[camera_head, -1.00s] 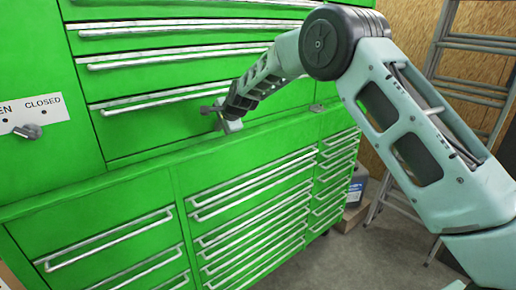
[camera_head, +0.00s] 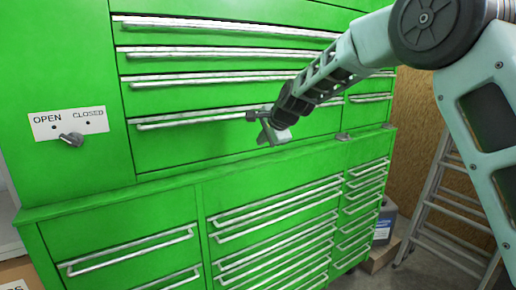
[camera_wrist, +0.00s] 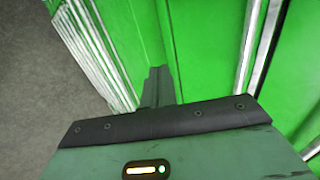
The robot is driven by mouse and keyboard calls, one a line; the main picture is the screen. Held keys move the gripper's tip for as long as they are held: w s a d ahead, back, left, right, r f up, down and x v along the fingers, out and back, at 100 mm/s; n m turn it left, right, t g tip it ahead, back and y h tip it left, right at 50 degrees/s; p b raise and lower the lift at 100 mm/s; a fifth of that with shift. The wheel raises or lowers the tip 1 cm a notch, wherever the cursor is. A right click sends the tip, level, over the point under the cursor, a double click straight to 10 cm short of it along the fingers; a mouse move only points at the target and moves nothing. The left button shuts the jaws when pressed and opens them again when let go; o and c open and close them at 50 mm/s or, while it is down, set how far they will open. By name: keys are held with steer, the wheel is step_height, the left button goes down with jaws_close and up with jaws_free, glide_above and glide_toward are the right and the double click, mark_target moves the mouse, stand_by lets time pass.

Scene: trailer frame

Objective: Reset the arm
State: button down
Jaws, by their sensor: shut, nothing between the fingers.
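My arm reaches in from the right in the head view, bent at a dark round joint. My gripper (camera_head: 268,128) is at its end, in front of the upper green tool chest (camera_head: 225,150), close to the lowest wide drawer. It is shut and holds nothing. In the wrist view the gripper's dark fingers (camera_wrist: 160,85) show against green drawer fronts with silver handles. I cannot tell whether the gripper touches the chest.
A plate marked OPEN and CLOSED (camera_head: 68,122) with a knob is at left. The lower drawer cabinet (camera_head: 120,220) juts forward below. A ladder (camera_head: 445,205), a blue-labelled jug (camera_head: 384,222) and a cardboard box (camera_head: 380,256) stand at right. Some bare floor shows there.

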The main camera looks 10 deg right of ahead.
steer(key=s+a+f+n+g, duration=0.2)
steer(key=s+a+n, duration=0.2)
steer(key=s, duration=0.5)
steer(key=s+a+f+n+g, duration=0.2)
steer(key=s+a+n, duration=0.15)
steer(key=s, duration=0.65)
steer(key=s+a+f+n+g, duration=0.25)
steer(key=s+n, duration=0.25)
steer(key=s, duration=0.4)
steer(key=s+d+f+n+g+h, duration=0.1)
steer(key=s+n, duration=0.4)
steer(key=s, duration=0.6)
steer(key=s+d+f+n+g+h+b, duration=0.1)
steer(key=s+d+f+n, duration=0.3)
steer(key=s, duration=0.7)
steer(key=shift+s+n, duration=0.3)
steer(key=shift+n, duration=0.05)
steer(key=shift+g, duration=0.25)
